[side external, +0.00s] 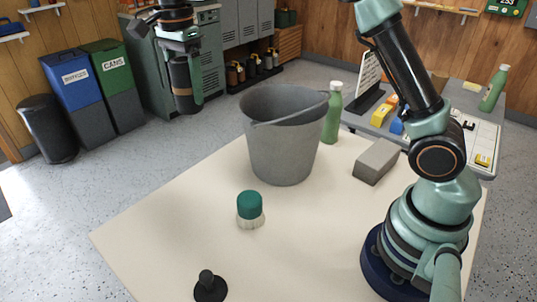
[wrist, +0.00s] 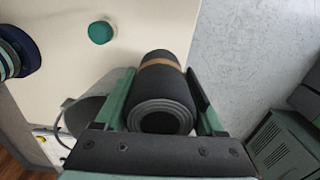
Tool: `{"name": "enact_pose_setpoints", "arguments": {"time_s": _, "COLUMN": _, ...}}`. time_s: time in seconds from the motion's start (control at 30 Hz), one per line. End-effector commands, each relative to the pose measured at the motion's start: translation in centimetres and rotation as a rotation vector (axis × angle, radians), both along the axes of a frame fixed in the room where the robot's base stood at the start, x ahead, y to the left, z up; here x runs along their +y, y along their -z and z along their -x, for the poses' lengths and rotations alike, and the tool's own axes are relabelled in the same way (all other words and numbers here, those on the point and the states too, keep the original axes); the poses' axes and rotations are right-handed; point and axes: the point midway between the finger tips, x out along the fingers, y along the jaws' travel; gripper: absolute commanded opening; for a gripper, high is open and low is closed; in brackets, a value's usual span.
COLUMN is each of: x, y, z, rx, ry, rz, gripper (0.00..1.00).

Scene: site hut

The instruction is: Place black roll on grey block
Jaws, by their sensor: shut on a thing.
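My gripper (side external: 182,88) is shut on the black roll (side external: 181,88), high up and left of the bucket in the side external view. The roll is dark with a tan band around it. In the wrist view the roll (wrist: 163,95) lies between the two green fingers of my gripper (wrist: 164,95), its spiral end facing the camera. The grey block (side external: 376,161) lies on the cream table, right of the bucket and near my base. Its top is bare. I cannot make it out in the wrist view.
A grey bucket (side external: 282,135) stands on the cream table (side external: 180,225) between the roll and the block. A green bottle (side external: 332,115) is behind it. A green-topped brush (side external: 250,208) and a black-handled thing (side external: 209,287) are nearer the front. The table's left part is clear.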

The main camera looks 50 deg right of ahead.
Motion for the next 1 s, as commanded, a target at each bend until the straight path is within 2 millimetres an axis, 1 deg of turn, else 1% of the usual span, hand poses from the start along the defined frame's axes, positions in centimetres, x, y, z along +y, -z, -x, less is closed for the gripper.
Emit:
{"name": "enact_pose_setpoints", "arguments": {"time_s": 0.03, "x": 0.0, "y": -1.2, "z": -0.1, "rx": -0.005, "ry": 0.000, "rz": -0.001, "gripper": 0.09}}
{"name": "enact_pose_setpoints", "arguments": {"time_s": 0.1, "x": 0.0, "y": -2.8, "z": -0.1, "rx": -0.004, "ry": 0.000, "rz": -0.001, "gripper": 0.09}}
{"name": "enact_pose_setpoints", "arguments": {"time_s": 0.27, "x": 0.0, "y": -5.4, "z": 0.0, "rx": -0.003, "ry": 0.000, "rz": -0.001, "gripper": 0.09}}
{"name": "enact_pose_setpoints", "arguments": {"time_s": 0.57, "x": 0.0, "y": -7.8, "z": 0.0, "rx": -0.002, "ry": 0.000, "rz": 0.000, "gripper": 0.09}}
{"name": "enact_pose_setpoints", "arguments": {"time_s": 0.87, "x": -6.7, "y": -8.7, "z": 0.8, "rx": -0.001, "ry": 0.195, "rz": 0.000, "gripper": 0.09}}
{"name": "enact_pose_setpoints", "arguments": {"time_s": 0.97, "x": -9.4, "y": -8.9, "z": 1.4, "rx": 0.000, "ry": 0.278, "rz": 0.000, "gripper": 0.09}}
{"name": "enact_pose_setpoints", "arguments": {"time_s": 1.0, "x": -10.6, "y": -9.1, "z": 1.8, "rx": -0.001, "ry": 0.317, "rz": 0.000, "gripper": 0.09}}
